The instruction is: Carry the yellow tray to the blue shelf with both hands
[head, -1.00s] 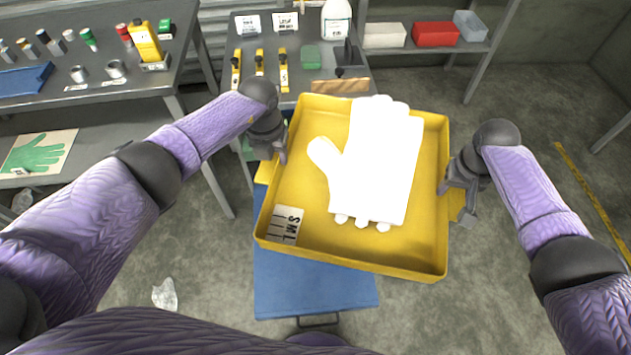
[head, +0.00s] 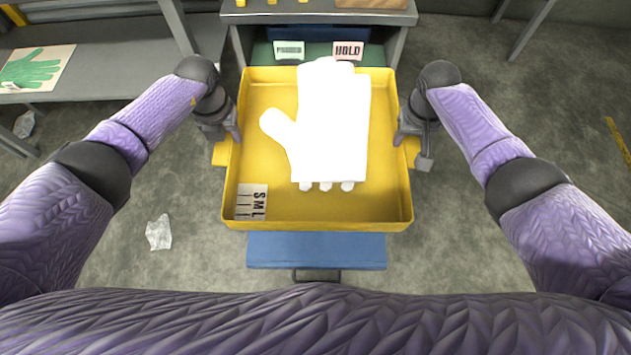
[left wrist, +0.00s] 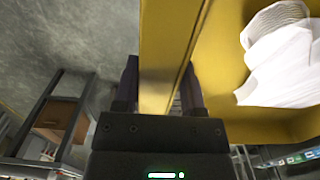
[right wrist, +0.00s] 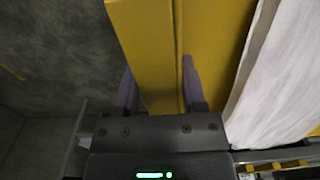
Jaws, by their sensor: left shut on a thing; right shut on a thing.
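The yellow tray (head: 318,217) is held up level in front of me in the head view. It carries a white glove shape (head: 335,125) and a small S/M/L card (head: 251,202) at its near left corner. My left gripper (head: 229,140) is shut on the tray's left side handle, and my right gripper (head: 408,139) is shut on its right side handle. The wrist views show the yellow handle between the fingers of the left gripper (left wrist: 160,95) and right gripper (right wrist: 158,95). A flat blue surface (head: 316,250) shows below the tray's near edge; the tray hides the rest.
Beyond the tray stands a grey bench (head: 320,18) with a lower shelf carrying a PASSED sign (head: 289,50) and a HOLD sign (head: 347,50). A grey table (head: 110,60) is at left, with a green glove picture (head: 36,67). Crumpled clear plastic (head: 159,232) lies on the floor.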

